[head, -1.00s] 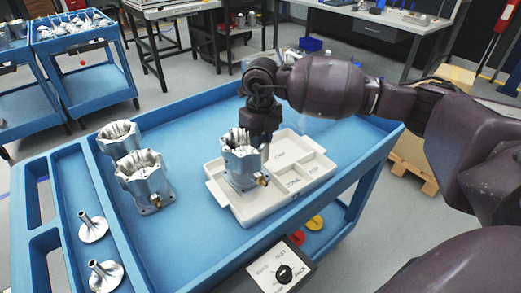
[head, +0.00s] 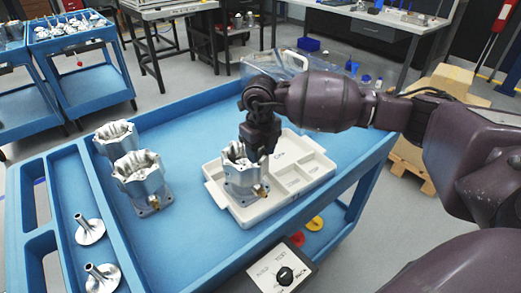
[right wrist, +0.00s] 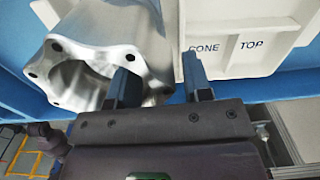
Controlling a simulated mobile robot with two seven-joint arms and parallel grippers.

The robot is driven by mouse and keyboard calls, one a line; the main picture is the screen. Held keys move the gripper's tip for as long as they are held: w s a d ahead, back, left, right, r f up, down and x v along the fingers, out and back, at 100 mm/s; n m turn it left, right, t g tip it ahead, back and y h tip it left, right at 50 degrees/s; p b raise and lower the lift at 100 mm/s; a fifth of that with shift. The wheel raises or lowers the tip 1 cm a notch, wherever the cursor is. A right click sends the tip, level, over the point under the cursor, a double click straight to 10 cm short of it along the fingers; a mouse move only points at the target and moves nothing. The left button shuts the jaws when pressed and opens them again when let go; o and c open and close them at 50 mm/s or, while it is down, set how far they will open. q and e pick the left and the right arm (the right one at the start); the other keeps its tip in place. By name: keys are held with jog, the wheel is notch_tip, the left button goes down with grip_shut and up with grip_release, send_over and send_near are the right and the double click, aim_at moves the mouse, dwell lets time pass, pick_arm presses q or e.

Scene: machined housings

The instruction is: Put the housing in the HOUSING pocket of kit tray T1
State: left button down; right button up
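The silver, cup-like housing (head: 240,177) is upright at the left compartment of the white kit tray (head: 256,214), whose label there is hidden. I cannot tell if its base rests on the tray floor. A brass fitting shows at its lower right. My right gripper (head: 257,150) is at its top right rim. In the right wrist view, the gripper (right wrist: 158,82) has one finger inside the opening of the housing (right wrist: 95,55) and one outside, with the wall between them. The tray (right wrist: 240,40) shows the labels CONE and TOP. My left gripper is out of view.
Two more housings (head: 140,175) stand left of the tray on the blue cart (head: 185,230). Two silver flanged stems (head: 90,229) lie in the side trough. A box with a dial (head: 283,272) is at the front edge. Blue surface between housings and tray is clear.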

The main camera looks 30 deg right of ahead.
notch_tip(320, 180, up, 11)
jog(key=shift+r+p, duration=0.1)
jog(key=shift+p, duration=0.8)
jog(key=shift+r, duration=0.5)
